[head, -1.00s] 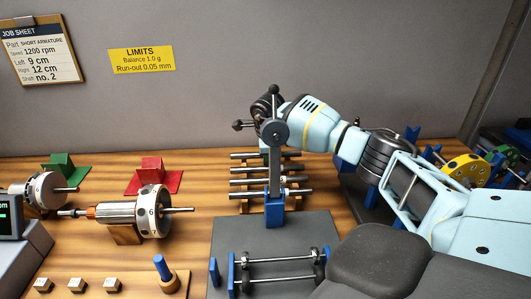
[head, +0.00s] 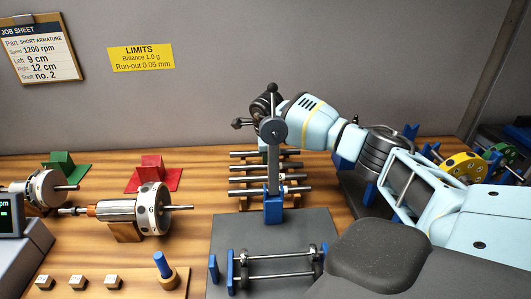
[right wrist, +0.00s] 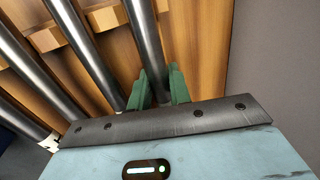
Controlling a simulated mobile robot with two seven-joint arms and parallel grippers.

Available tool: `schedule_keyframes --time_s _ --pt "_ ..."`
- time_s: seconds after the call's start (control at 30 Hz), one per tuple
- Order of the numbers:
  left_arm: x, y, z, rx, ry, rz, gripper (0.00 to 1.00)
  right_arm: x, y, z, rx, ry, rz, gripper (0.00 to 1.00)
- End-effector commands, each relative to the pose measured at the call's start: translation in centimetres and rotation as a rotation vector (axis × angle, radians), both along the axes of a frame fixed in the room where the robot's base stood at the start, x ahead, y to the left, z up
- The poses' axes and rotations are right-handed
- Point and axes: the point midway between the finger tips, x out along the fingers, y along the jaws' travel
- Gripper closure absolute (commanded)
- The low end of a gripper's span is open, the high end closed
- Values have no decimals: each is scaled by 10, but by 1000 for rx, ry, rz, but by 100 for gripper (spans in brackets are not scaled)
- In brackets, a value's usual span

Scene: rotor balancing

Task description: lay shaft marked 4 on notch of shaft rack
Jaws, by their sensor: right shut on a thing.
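The shaft rack (right wrist: 103,18) is wooden and holds several dark steel shafts side by side. In the head view these shafts (head: 241,180) lie across it behind a grey post. My right gripper (right wrist: 158,88) has green fingers, shut on one shaft (right wrist: 147,42) at the right of the row in the right wrist view. That shaft lies close to the rack; I cannot tell whether it touches a notch. I cannot read a 4 on any shaft. In the head view the post hides my right fingers. My left gripper is not in view.
The grey post (head: 273,165) with a blue foot stands in front of the rack. A blue stand (head: 232,272) with rods is nearer. A rotor (head: 118,211) and a red block (head: 151,167) are at left. Yellow and green discs (head: 464,167) are at right.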

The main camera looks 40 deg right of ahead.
Motion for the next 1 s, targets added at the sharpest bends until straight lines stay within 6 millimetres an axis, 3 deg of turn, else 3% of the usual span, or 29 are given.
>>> schedule_keyframes --time_s 0.4,1.0 --pt "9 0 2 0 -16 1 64 1 0 2 0 -4 1 100" --pt "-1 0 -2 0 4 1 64 1 0 -5 0 -4 1 100"
